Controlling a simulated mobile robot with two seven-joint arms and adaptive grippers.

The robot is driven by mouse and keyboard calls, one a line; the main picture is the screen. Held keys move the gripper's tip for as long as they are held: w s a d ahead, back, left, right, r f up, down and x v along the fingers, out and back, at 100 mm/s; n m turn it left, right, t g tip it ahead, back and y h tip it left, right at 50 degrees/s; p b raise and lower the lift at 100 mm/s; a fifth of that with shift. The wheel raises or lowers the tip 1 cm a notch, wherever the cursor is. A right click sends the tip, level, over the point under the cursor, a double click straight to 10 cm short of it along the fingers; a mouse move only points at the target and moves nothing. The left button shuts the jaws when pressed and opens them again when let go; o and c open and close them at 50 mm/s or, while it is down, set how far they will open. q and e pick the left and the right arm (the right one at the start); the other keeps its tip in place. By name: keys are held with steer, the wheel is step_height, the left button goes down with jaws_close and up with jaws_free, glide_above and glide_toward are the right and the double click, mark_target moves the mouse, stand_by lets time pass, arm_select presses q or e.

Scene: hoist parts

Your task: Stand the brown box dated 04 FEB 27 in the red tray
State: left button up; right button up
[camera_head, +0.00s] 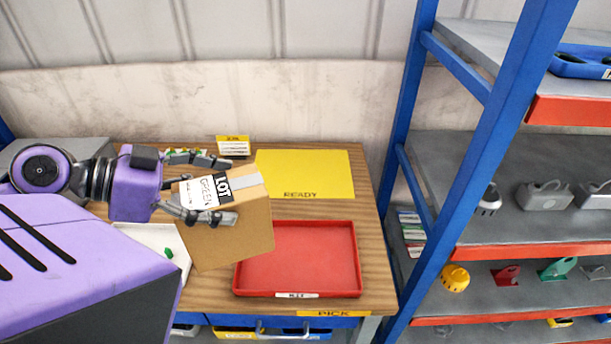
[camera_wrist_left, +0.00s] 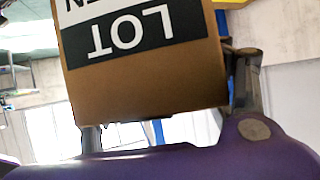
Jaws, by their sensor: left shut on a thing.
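A brown box (camera_head: 236,238) with a white and black label reading LOT and GREEN is held tilted above the table, partly in front of the red tray's left side. My left gripper (camera_head: 205,187) is shut on it near its upper left part. In the left wrist view the box (camera_wrist_left: 145,85) fills the middle, its LOT label upside down. No date can be read on the faces that show. The red tray (camera_head: 310,262), marked KIT, lies empty at the table's front right. My right gripper is in neither view.
A white tray (camera_head: 176,240) with a small green thing lies left of the red tray, partly hidden by the box. A yellow READY mat (camera_head: 318,168) lies bare behind. A small yellow-topped card (camera_head: 233,147) stands at the back. A blue-framed shelf (camera_head: 416,190) stands close on the right.

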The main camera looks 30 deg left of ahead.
mark_target(242, 197)
arm_select(q)
steer(key=shift+w+d+f, duration=0.1)
steer(key=shift+w+d, duration=0.15)
steer(key=shift+d, duration=0.1)
steer(key=x, duration=0.3)
steer(key=shift+w+d+b, duration=0.1)
steer(key=shift+w+b, duration=0.15)
steer(key=shift+b, duration=0.15)
steer(key=w+d+f+b, duration=0.1)
steer(key=w+d+f, duration=0.4)
steer(key=w+f, duration=0.3)
step_height(242, 197, down, 3)
steer(key=shift+d+r, duration=0.1)
steer(key=shift+d, duration=0.1)
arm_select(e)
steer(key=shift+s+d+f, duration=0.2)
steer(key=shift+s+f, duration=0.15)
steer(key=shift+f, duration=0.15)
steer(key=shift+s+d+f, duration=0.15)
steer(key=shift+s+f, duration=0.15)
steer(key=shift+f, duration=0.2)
arm_select(q)
steer(key=shift+w, duration=0.15)
steer(key=o, duration=2.1)
steer(key=shift+f, duration=0.25)
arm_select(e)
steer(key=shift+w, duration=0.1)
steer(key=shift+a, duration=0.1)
